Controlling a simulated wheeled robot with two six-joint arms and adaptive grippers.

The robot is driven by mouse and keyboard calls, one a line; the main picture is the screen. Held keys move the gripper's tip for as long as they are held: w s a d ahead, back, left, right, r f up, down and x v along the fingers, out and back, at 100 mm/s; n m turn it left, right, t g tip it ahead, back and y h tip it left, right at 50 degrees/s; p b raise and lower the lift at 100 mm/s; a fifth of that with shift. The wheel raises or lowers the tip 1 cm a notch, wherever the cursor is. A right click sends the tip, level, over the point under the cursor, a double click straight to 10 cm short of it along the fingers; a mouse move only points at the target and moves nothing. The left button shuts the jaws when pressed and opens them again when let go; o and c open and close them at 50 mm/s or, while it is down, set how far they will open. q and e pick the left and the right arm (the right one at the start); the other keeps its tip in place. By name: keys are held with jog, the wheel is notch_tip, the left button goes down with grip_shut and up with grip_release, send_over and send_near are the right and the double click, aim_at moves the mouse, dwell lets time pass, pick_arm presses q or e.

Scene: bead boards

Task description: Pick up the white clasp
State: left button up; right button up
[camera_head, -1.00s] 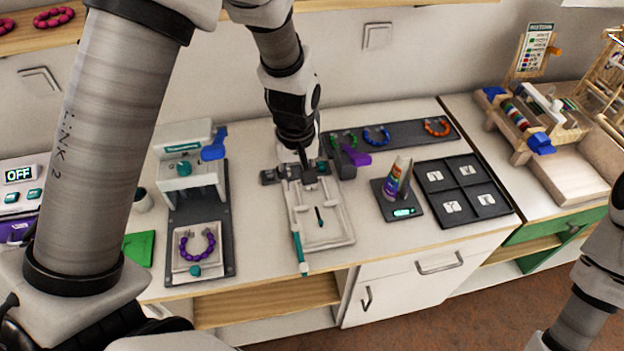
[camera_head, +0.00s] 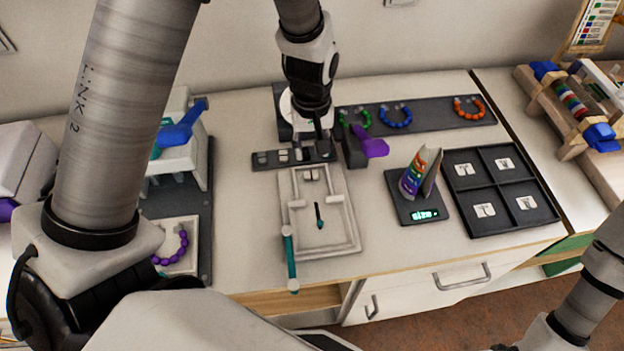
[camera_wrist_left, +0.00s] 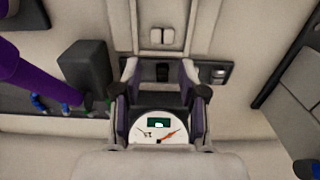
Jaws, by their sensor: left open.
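A dark strip (camera_head: 265,162) with several small clasps lies at the back edge of the white board. Two pale clasps show on it, one of them a whitish clasp (camera_head: 283,156); I cannot tell which is the white one. A pale clasp (camera_wrist_left: 218,73) also shows on the strip in the left wrist view, right of the fingers. My left gripper (camera_head: 320,138) points down over the strip's right end. In the left wrist view my left gripper (camera_wrist_left: 160,95) is open, with a dark part of the strip beyond the gap. My right gripper is out of view.
A white board (camera_head: 345,240) with a teal-handled tool is in front of the strip. A dark block with a purple lever (camera_head: 372,147) stands close right of the gripper. A white dial (camera_wrist_left: 158,130) lies behind. A scale (camera_head: 405,208) and compartment tray (camera_head: 500,232) are further right.

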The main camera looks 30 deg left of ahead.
aim_at(311, 171)
pick_arm(q)
jog(key=f, duration=0.4)
jog(key=f+p, duration=0.1)
jog(key=f, duration=0.1)
jog(key=shift+s+f, duration=0.15)
jog(key=shift+s, duration=0.1)
jog(key=shift+w+f, duration=0.15)
jog(key=shift+f, duration=0.3)
jog(key=shift+r, duration=0.1)
jog(key=c, duration=0.5)
